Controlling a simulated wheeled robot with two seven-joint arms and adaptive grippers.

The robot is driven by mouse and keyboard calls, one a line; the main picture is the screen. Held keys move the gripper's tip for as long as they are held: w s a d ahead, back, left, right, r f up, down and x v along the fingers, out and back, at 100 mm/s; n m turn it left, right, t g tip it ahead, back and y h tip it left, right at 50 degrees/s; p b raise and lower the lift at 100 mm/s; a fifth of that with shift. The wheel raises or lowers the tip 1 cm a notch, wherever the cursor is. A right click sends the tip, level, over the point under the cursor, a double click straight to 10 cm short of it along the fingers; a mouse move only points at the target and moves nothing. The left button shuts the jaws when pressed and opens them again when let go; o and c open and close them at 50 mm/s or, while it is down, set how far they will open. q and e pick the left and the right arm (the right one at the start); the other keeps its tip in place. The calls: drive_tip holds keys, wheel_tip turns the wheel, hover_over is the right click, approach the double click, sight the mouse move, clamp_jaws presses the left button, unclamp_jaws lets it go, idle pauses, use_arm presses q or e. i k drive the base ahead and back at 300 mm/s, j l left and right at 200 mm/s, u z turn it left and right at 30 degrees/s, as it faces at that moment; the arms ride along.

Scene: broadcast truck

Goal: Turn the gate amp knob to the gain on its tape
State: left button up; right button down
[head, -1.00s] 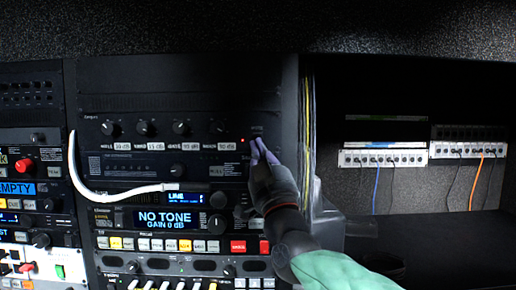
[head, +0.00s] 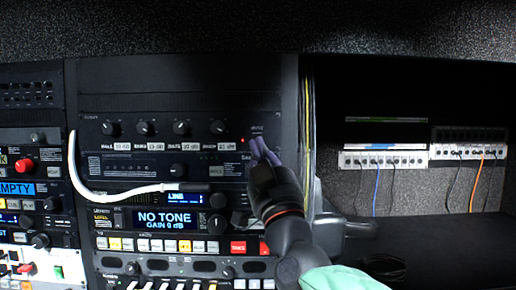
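The amp panel (head: 90,114) has a row of black knobs: far-left knob (head: 111,129), second knob (head: 144,129), third knob (head: 181,128) and right knob (head: 218,128). White tapes with dB gains sit below them, such as the right tape (head: 226,147). The names are too small to read surely, so I cannot tell which knob is the gate one. My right gripper (head: 262,150) has its purple-grey fingers up at the panel's right end, right of the right knob and apart from it. The fingertips are close together; whether they are shut is unclear. My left gripper is out of view.
A display (head: 165,219) below reads NO TONE, GAIN 0 dB. A white cable (head: 110,193) loops across the rack at the left. Cables hang from patch panels (head: 384,159) at the right. The dark bench (head: 440,240) there looks mostly clear.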

sight(182, 127)
drive_tip(key=k+l, duration=0.2)
drive_tip(key=k, duration=0.3)
drive_tip(key=k+l, duration=0.25)
drive_tip(key=k, duration=0.2)
